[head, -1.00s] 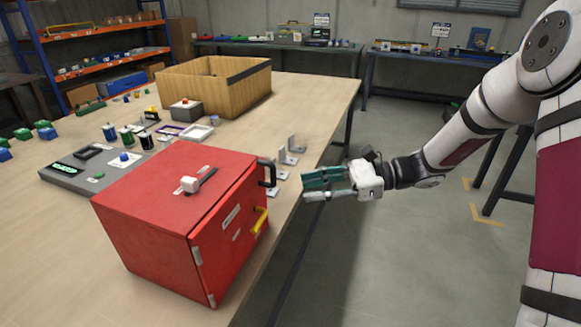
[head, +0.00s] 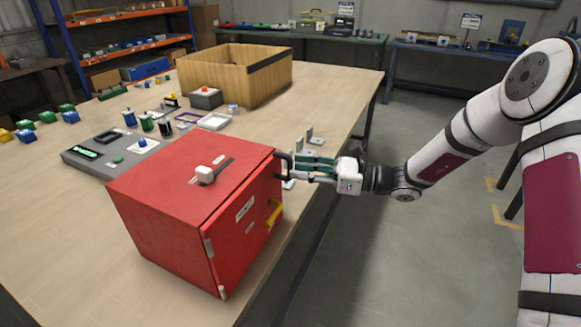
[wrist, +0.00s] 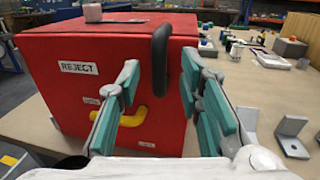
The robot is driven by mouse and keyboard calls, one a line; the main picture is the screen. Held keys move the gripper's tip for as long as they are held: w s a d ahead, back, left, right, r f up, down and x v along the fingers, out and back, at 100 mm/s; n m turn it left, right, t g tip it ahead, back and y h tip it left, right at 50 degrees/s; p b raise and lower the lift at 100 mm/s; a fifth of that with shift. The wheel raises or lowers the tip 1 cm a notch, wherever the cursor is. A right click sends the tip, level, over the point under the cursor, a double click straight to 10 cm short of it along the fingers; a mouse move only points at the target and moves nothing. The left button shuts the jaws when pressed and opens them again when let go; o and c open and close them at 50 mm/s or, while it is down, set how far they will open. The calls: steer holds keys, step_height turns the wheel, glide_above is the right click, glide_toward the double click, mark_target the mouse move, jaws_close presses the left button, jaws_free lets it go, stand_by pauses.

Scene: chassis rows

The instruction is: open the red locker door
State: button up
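The red locker (head: 180,200) stands on the table near its right edge. Its door (head: 240,235) faces right and looks closed. In the wrist view the door (wrist: 85,85) carries a REJECT label, a yellow handle (wrist: 128,112) low in the middle and a black upright handle (wrist: 160,58) near its right edge. The black handle also shows in the head view (head: 281,160). My gripper (head: 290,167) is at the black handle. In the wrist view my gripper (wrist: 160,78) is open, one finger on each side of that handle, with gaps visible. Contact cannot be told.
Metal angle brackets (wrist: 290,130) stand on the table beside my right finger. A grey control panel (head: 105,155), small cans and a wooden bin (head: 225,80) lie behind the locker. The floor right of the table is clear.

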mark_target(290, 167)
steer(key=shift+w+a, duration=0.2)
steer(key=shift+a, duration=1.5)
jaws_close()
